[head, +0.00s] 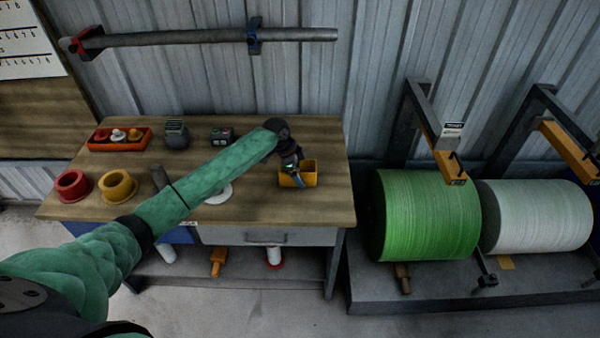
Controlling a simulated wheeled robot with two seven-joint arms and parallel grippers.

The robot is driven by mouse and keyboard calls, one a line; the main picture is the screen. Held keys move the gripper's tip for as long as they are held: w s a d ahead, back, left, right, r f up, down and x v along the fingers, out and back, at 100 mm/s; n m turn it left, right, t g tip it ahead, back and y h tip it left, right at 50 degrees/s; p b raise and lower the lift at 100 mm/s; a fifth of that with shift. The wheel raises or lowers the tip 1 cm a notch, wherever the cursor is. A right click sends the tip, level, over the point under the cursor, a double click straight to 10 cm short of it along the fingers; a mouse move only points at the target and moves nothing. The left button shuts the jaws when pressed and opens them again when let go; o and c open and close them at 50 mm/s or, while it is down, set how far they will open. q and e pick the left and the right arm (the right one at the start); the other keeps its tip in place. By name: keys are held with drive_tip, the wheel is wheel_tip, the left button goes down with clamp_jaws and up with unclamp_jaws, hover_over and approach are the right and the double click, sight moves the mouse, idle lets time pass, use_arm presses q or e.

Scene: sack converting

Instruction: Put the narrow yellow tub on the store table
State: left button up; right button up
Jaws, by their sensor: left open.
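A small yellow tub (309,170) with straight sides stands near the right end of a wooden-topped table (330,200). My left arm, in a green sleeve, reaches across the table from the lower left. My left gripper (297,177) is open and points down at the tub, overlapping it in the view. I cannot tell whether its fingers touch the tub or are inside it. The gripper hides part of the tub's inside and rim. My right gripper is out of view.
Red and yellow ring-shaped pieces (117,187) lie at the table's left. An orange tray (119,144) and small dark devices (176,134) stand at the back. A green roll (425,215) and a white roll (535,215) stand right of the table. The table's back right is clear.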

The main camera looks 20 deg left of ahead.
use_arm(q)
drive_tip(key=b+v, duration=0.3)
drive_tip(key=v, duration=0.8)
drive_tip(key=shift+a+r, duration=0.25)
drive_tip(key=shift+r, duration=0.05)
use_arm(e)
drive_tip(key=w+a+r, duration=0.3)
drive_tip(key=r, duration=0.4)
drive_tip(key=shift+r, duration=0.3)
